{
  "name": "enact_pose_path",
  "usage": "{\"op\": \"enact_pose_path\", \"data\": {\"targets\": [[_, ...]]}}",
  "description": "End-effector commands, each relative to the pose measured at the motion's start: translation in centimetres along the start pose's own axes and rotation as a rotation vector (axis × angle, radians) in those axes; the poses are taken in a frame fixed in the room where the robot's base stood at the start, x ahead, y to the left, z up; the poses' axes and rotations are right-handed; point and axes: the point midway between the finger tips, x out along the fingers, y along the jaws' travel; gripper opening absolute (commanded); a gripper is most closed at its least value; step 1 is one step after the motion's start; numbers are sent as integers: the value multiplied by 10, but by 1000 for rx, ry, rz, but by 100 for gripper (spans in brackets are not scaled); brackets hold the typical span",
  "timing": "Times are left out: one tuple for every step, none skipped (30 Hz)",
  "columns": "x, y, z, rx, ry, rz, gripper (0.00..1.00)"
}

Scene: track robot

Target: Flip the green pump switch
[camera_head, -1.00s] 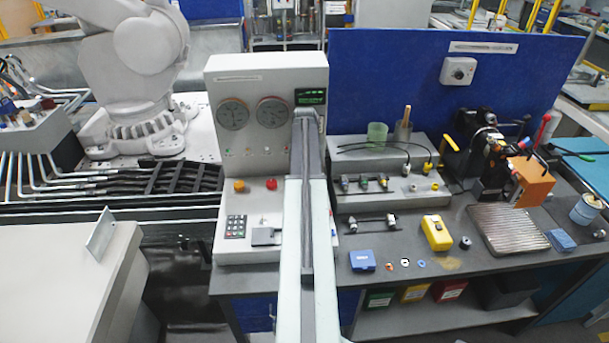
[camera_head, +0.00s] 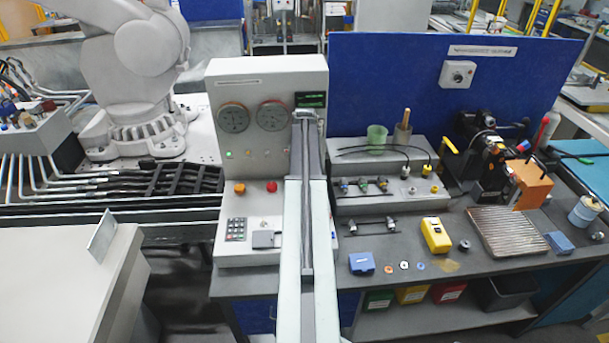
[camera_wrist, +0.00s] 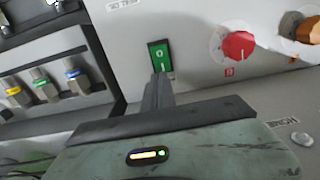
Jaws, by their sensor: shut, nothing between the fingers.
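The green pump switch (camera_wrist: 159,56) is a small upright green rocker with a white mark, set in the pale panel in the wrist view. My gripper (camera_wrist: 160,80) is shut and empty, its dark fingertips at the lower edge of the switch; whether they touch cannot be told. In the head view the control console (camera_head: 225,80) stands in the middle. My arm reaches up in front of its right part, and the switch is hidden there.
A red knob (camera_wrist: 238,46) and an orange knob (camera_wrist: 309,30) sit to the right of the switch. Fittings with coloured rings (camera_wrist: 42,88) are at the left. A yellow device (camera_head: 436,235) and a blue box (camera_head: 362,262) lie on the bench.

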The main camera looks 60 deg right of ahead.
Motion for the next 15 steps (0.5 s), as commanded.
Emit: {"op": "enact_pose_path", "data": {"targets": [[0, 0, 0, 0, 0, 0, 0], [-1, 0, 0, 0, 0, 0, 0], [-3, 0, 0, 0, 0, 0, 0], [-5, 0, 0, 0, 0, 0, 0], [-8, 0, 0, 0, 0, 0, 0], [-13, 0, 0, 0, 0, 0, 0], [-17, 0, 0, 0, 0, 0, 0], [-22, 0, 0, 0, 0, 0, 0], [-28, 0, 0, 0, 0, 0, 0], [-34, 0, 0, 0, 0, 0, 0], [-40, 0, 0, 0, 0, 0, 0], [-48, 0, 0, 0, 0, 0, 0], [-54, 0, 0, 0, 0, 0, 0], [-60, 0, 0, 0, 0, 0, 0], [-67, 0, 0, 0, 0, 0, 0]]}}
